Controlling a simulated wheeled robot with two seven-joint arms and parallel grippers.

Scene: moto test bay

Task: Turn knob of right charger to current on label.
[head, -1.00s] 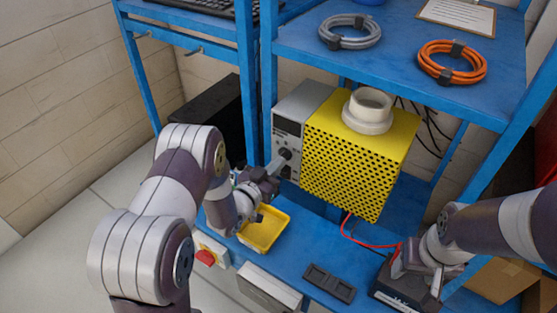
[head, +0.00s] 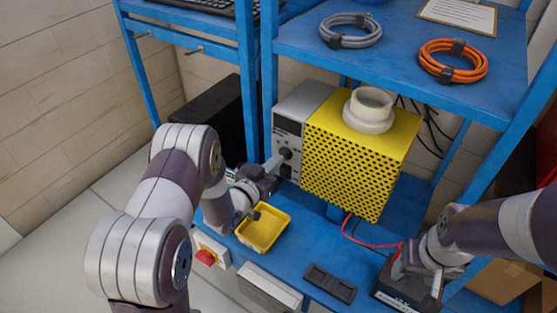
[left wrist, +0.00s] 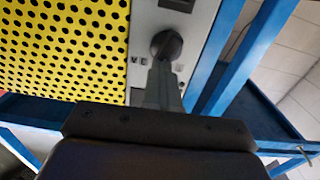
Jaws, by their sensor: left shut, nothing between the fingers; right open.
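The charger has a yellow perforated housing (head: 350,155) and a grey front panel (head: 288,125), and stands on the blue bench. A black knob (head: 285,153) sits on the panel; it also shows in the left wrist view (left wrist: 166,44). My left gripper (head: 278,162) is shut and empty, its fingertips (left wrist: 161,68) at the knob's lower edge; whether they touch it I cannot tell. The knob's pointer and most panel lettering are too small or covered to read. My right gripper (head: 413,262) is open at the black box with a label (head: 403,292) at the lower right.
A yellow tray (head: 263,230) lies below my left gripper. A red switch (head: 206,257) is on the bench's front edge. A red cable (head: 370,243) runs towards the black box. A white round part (head: 368,110) sits on the housing. Blue posts flank the charger.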

